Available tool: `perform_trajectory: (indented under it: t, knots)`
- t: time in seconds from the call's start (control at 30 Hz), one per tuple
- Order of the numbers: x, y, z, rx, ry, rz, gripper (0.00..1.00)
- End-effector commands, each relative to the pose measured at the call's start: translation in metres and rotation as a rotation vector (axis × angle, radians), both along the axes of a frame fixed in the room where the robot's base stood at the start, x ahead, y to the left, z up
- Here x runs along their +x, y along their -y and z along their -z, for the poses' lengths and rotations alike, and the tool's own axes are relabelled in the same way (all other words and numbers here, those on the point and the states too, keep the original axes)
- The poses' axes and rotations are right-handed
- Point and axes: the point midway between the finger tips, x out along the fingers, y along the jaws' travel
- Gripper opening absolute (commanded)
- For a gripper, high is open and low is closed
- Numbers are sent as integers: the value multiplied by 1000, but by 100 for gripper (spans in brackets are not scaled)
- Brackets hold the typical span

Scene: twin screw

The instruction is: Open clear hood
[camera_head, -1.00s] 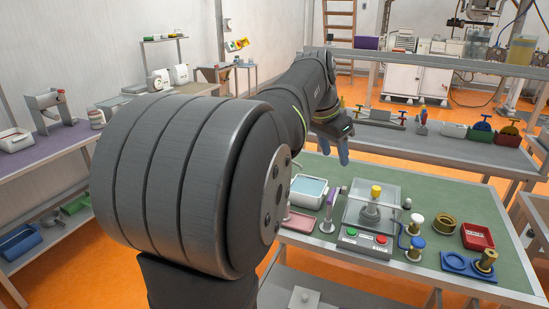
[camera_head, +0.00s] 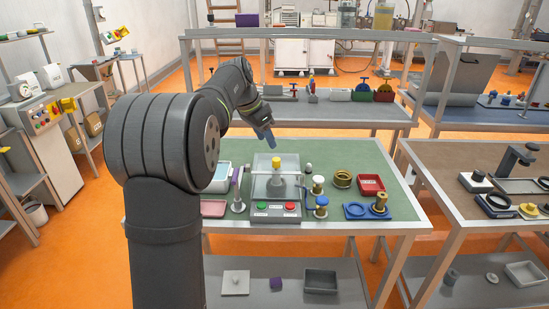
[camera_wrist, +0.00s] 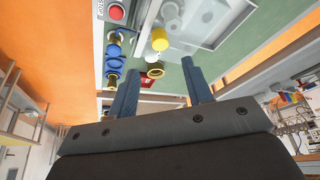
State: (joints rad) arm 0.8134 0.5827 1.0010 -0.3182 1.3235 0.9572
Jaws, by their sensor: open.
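The clear hood (camera_head: 290,180) is a see-through box sitting down on a grey base unit with a green and a red button (camera_head: 275,211) at its front. A grey part with a yellow top (camera_head: 276,162) shows in the hood area. In the wrist view the clear hood (camera_wrist: 208,22) lies at the top, beyond the fingers. My gripper (camera_head: 270,138) is above and behind the hood in the head view, fingers pointing down, apart from it. In the wrist view my gripper (camera_wrist: 160,85) has its two blue-grey fingers spread, with nothing held between them.
The green bench top (camera_head: 352,163) also holds a brass-and-white post (camera_head: 318,185), a blue-topped post (camera_head: 321,205), a brass ring (camera_head: 343,179), a red tray (camera_head: 371,184) and a blue plate (camera_head: 357,211).

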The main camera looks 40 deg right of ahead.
Motion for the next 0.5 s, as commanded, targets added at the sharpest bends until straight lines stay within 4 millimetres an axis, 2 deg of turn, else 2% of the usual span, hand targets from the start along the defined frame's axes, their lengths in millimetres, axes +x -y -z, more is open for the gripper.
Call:
perform_trajectory:
  t: [0.03, 0.2, 0.4, 0.5]
  knots:
    - [-2, 5, 12, 2, -2, 1, 46]
    - [-3, 18, 45, 2, -2, 1, 46]
    - [-5, 30, 74, 1, -1, 0, 46]
    - [-6, 33, 81, 0, 0, 0, 46]
